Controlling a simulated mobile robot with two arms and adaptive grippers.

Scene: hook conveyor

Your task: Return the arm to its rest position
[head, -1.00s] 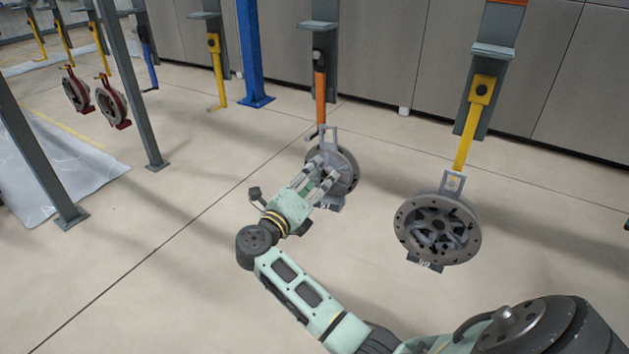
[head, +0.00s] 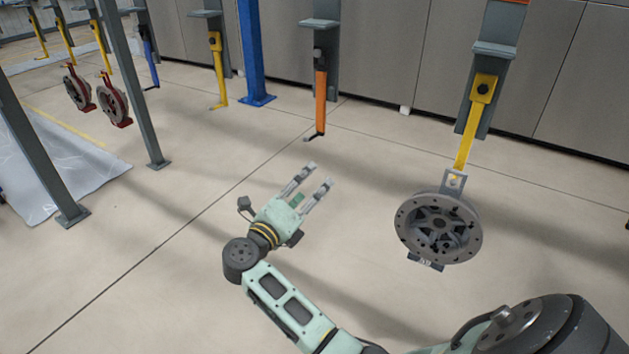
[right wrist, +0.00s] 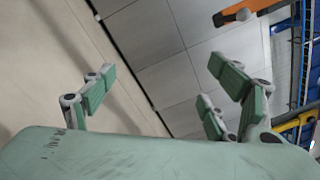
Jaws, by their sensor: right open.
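My right arm reaches up from the lower right of the head view. Its pale green right gripper (head: 321,175) is open and empty, with its fingers apart above the floor. The right wrist view also shows the gripper's spread fingers (right wrist: 158,80) with nothing between them. An orange hook (head: 320,105) hangs bare beyond and above the gripper, apart from it. My left gripper is not in view.
A grey wheel-like part (head: 438,230) hangs from a yellow hook (head: 466,130) to the right of my gripper. Red-framed parts (head: 112,103) hang at the far left. A grey post (head: 130,90) stands left. Open floor surrounds the gripper.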

